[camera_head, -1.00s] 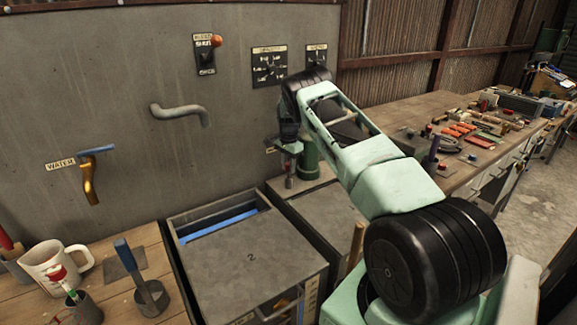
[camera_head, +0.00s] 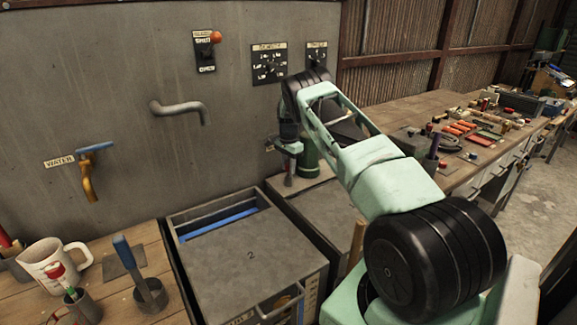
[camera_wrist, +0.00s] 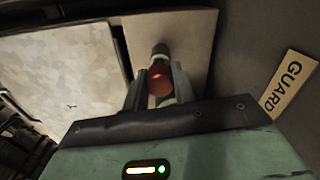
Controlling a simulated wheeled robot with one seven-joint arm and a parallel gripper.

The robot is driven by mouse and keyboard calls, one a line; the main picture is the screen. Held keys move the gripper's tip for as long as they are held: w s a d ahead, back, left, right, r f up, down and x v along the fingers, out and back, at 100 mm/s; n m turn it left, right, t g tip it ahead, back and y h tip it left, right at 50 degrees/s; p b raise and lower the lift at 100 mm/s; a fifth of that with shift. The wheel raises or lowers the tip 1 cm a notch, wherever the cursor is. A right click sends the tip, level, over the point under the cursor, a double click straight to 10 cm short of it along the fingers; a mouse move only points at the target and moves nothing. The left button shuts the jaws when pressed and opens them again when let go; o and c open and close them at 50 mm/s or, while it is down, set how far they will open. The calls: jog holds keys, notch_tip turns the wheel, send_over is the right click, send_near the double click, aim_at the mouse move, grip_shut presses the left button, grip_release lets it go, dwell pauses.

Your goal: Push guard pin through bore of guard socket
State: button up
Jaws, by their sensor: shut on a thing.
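My gripper (camera_head: 290,158) is at the end of the arm, close to the grey wall panel and above the right-hand grey box. In the wrist view, its two fingers (camera_wrist: 160,92) are shut on the guard pin (camera_wrist: 160,82), whose red rounded end shows between them. A grey metal cylindrical part shows just beyond the red end; I cannot tell whether it is the pin's shank or the socket. A GUARD label (camera_wrist: 289,84) is on the panel to the right. The bore of the guard socket cannot be made out in either view.
A green cylinder (camera_head: 308,158) stands right beside the gripper. A grey box marked 2 (camera_head: 250,256) is in front. A bent pipe (camera_head: 180,110) and a water tap (camera_head: 90,175) stick out of the panel. A cluttered workbench (camera_head: 400,112) extends right.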

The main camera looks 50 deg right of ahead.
aim_at(288, 164)
jog(key=shift+f+b, duration=0.5)
jog(key=shift+f, duration=0.2)
jog(key=o, duration=0.7)
jog(key=shift+c, duration=0.2)
jog(key=o, duration=0.6)
jog(key=shift+c, duration=0.2)
jog(key=shift+r, duration=0.15)
notch_tip(288, 164, up, 17)
jog(key=b, duration=0.4)
jog(key=shift+r, duration=0.1)
